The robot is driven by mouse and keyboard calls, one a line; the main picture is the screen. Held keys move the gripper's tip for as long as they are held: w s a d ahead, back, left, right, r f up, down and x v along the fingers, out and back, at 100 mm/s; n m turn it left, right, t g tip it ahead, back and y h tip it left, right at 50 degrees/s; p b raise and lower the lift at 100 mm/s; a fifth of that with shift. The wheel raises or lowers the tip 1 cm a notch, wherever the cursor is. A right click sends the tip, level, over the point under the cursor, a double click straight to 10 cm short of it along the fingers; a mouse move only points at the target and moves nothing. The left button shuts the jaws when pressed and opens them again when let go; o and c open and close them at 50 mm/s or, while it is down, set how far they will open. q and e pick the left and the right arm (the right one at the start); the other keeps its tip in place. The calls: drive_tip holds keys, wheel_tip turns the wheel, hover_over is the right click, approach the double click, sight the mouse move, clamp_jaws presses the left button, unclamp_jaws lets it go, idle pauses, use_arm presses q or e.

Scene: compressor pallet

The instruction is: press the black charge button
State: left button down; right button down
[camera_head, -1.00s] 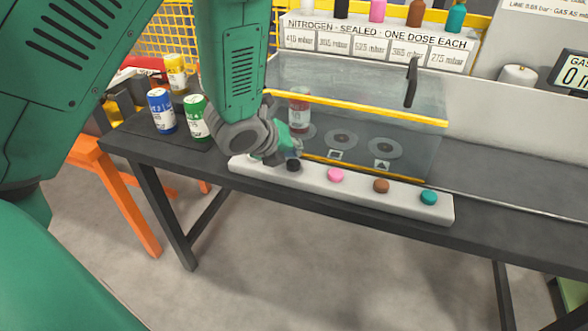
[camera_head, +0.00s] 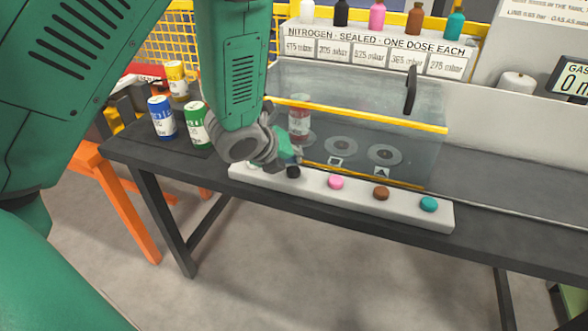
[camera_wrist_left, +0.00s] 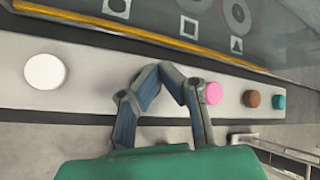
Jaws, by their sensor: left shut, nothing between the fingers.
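The black charge button (camera_head: 293,172) sits on a long pale button strip (camera_head: 312,184) along the table's front edge. My left gripper (camera_head: 294,158) is shut and empty, its fingertips just above and behind that button in the head view. I cannot tell whether they touch it. In the left wrist view the fingers (camera_wrist_left: 160,68) meet over the strip, between a white button (camera_wrist_left: 45,72) and a pink button (camera_wrist_left: 213,93), and the black button is hidden. My right gripper is out of view.
Brown (camera_head: 381,193) and teal (camera_head: 428,204) buttons follow the pink one. Behind the strip stands a clear case (camera_head: 400,145) with a yellow edge and a red canister (camera_head: 299,118). Blue (camera_head: 161,118) and green (camera_head: 195,125) canisters stand left. The floor in front is clear.

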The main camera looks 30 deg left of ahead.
sight(293, 170)
use_arm(q)
drive_tip(key=shift+f, duration=0.15)
drive_tip(key=shift+f, duration=0.25)
drive_tip(key=shift+f+b, duration=0.6)
drive_tip(key=shift+b, duration=0.1)
idle(0.9)
drive_tip(key=shift+r, duration=0.1)
drive_tip(key=shift+r+p, duration=0.9)
drive_tip(key=shift+r, duration=0.05)
drive_tip(key=shift+r, duration=0.1)
wheel_tip(293, 170, up, 5)
drive_tip(key=p, duration=0.4)
